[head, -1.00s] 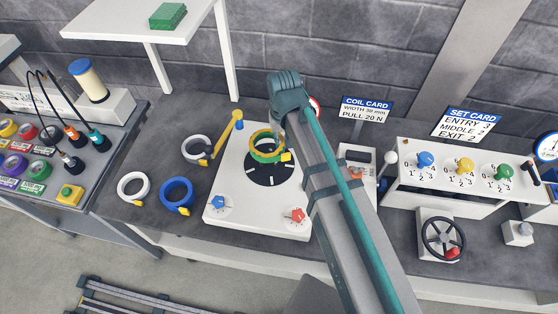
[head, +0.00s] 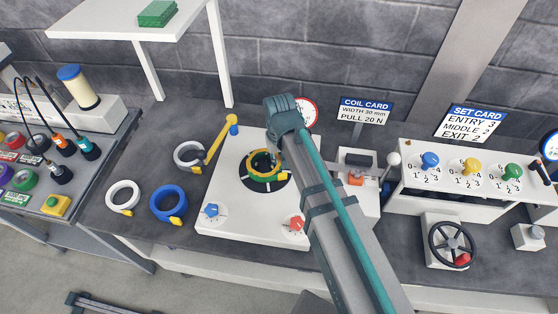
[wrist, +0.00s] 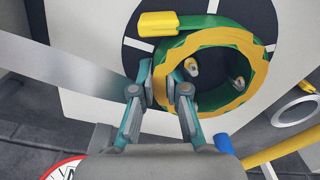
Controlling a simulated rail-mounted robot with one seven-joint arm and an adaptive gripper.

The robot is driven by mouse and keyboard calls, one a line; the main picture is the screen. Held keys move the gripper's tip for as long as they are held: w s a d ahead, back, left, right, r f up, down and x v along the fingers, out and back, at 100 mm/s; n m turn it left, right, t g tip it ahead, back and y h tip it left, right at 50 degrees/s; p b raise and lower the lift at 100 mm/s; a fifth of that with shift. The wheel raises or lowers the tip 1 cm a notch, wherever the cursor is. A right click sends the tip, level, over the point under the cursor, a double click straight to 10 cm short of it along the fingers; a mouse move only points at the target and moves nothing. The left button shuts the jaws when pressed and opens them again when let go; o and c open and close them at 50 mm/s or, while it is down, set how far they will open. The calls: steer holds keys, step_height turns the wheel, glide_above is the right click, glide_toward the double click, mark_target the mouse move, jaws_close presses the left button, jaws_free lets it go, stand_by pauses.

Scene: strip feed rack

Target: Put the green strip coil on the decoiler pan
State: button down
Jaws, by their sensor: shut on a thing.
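The green strip coil (head: 263,178), with yellow edges and a yellow tag, is over the black decoiler pan (head: 247,184) in the head view. In the wrist view the coil (wrist: 258,72) stands in front of the dark pan face (wrist: 140,30), and two pegs (wrist: 191,67) show inside its ring. My gripper (wrist: 168,88) is shut on the coil's wall, on the side nearest the wrist. I cannot tell whether the coil touches the pan. My arm hides part of the pan's right side in the head view.
A yellow arm (head: 219,138) with a blue end stands at the decoiler's back left. A white-grey coil (head: 187,157), a white coil (head: 123,197) and a blue coil (head: 168,203) lie on the bench to the left. A lever unit (head: 357,205) stands to the right.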

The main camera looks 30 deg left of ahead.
steer(key=c, duration=1.5)
jaws_free()
steer(key=shift+o, duration=0.2)
step_height(320, 180, up, 12)
steer(key=b, duration=0.2)
step_height(320, 180, down, 12)
steer(key=shift+f+p, duration=0.15)
steer(key=shift+p, duration=0.8)
steer(key=shift+r, duration=0.3)
